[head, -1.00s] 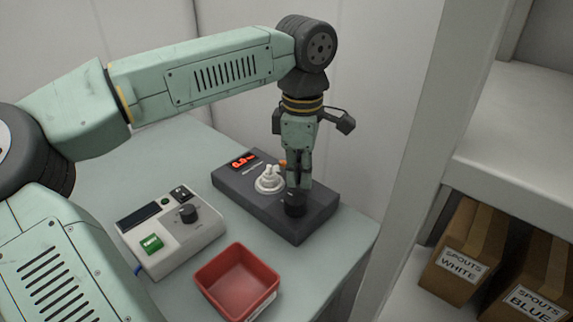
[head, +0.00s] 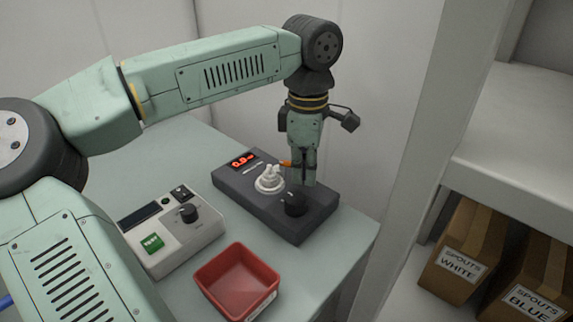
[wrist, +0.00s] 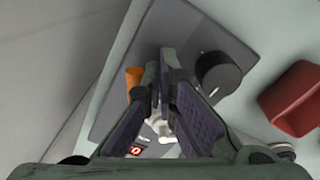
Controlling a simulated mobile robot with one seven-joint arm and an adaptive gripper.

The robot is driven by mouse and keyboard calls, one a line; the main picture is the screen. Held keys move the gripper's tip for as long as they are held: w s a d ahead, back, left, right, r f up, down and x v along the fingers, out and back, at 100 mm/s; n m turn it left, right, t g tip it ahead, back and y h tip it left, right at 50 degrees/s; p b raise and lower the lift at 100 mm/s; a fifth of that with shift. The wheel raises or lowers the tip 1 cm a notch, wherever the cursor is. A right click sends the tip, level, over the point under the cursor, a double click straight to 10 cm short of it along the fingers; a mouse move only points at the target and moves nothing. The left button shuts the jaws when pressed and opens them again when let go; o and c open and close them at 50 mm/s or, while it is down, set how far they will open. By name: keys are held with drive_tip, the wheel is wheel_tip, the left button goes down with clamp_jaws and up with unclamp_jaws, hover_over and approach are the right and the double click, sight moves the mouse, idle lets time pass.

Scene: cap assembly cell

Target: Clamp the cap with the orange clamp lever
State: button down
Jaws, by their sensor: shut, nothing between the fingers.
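The white cap (head: 270,180) sits on the dark fixture box (head: 238,190), left of my gripper. The orange clamp lever (head: 286,163) shows as a short orange piece between the cap and my gripper, partly hidden by the fingers. My gripper (head: 303,183) is shut and empty, pointing down above the box, behind the black knob. In the wrist view the orange lever (wrist: 133,77) is just left of the fingers (wrist: 163,68). White parts of the cap (wrist: 158,125) show between the fingers. Whether the fingers touch the lever I cannot tell.
The box has a black knob (head: 293,203) and a red display (head: 242,160). A white control unit (head: 172,232) with a green button stands at the left. A red bin (head: 237,281) sits in front. A shelf with cardboard boxes (head: 462,252) is at the right.

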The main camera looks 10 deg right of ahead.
drive_tip(key=shift+d, duration=0.1)
drive_tip(key=shift+w+d, duration=0.35)
drive_tip(key=shift+w, duration=0.15)
drive_tip(key=shift+w+d+p, duration=0.3)
drive_tip(key=shift+p, duration=0.05)
drive_tip(key=shift+w, duration=0.15)
idle(0.3)
drive_tip(key=shift+w+d, duration=0.2)
drive_tip(key=shift+w, duration=0.2)
drive_tip(key=shift+p, duration=0.3)
